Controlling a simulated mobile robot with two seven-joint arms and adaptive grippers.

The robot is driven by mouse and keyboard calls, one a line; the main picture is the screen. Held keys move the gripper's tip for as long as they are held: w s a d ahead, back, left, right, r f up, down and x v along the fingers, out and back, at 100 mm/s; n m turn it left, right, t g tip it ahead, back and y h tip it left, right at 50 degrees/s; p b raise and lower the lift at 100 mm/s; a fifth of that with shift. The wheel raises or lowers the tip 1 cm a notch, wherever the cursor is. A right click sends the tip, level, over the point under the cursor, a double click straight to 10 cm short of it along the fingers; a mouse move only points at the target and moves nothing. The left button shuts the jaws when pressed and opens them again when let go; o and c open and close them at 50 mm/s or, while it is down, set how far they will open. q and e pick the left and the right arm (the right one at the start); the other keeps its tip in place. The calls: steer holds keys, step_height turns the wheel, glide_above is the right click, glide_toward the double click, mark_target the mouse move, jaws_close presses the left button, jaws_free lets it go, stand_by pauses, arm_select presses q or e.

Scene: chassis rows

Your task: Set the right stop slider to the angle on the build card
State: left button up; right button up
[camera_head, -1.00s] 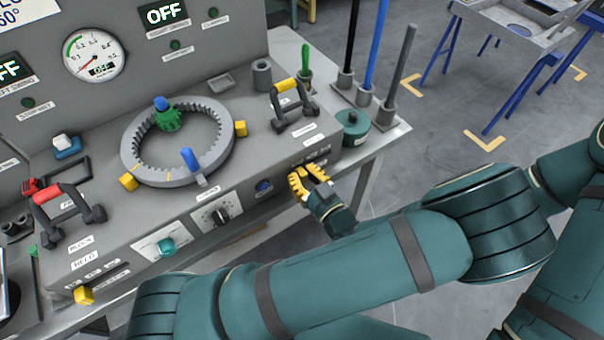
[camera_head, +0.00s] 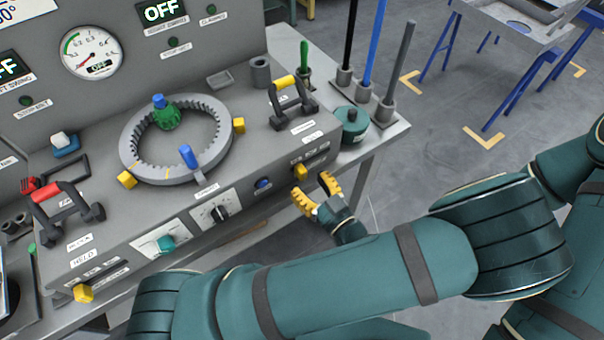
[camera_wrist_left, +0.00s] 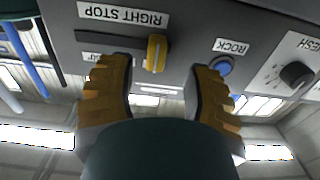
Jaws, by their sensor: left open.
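The right stop slider (camera_head: 300,171) is a yellow knob on the front face of the grey bench, near its right end. In the left wrist view the knob (camera_wrist_left: 155,52) stands at one end of a dark slot beside the RIGHT STOP label (camera_wrist_left: 122,14). My left gripper (camera_head: 317,193) is open just in front of the slider. In the left wrist view its yellow fingers are spread, with the knob ahead between them and no contact visible. A white sign (camera_head: 12,10) at the top left is cut off and ends in "0°". My right gripper is out of view.
Beside the slider are a blue button (camera_head: 263,183) and a black dial (camera_head: 219,213). Another yellow knob (camera_head: 83,293) is at the bench's left end. Above is a toothed ring (camera_head: 178,178) with blue and yellow stops.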

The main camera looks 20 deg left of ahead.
arm_select(q)
steer(key=shift+v, duration=1.55)
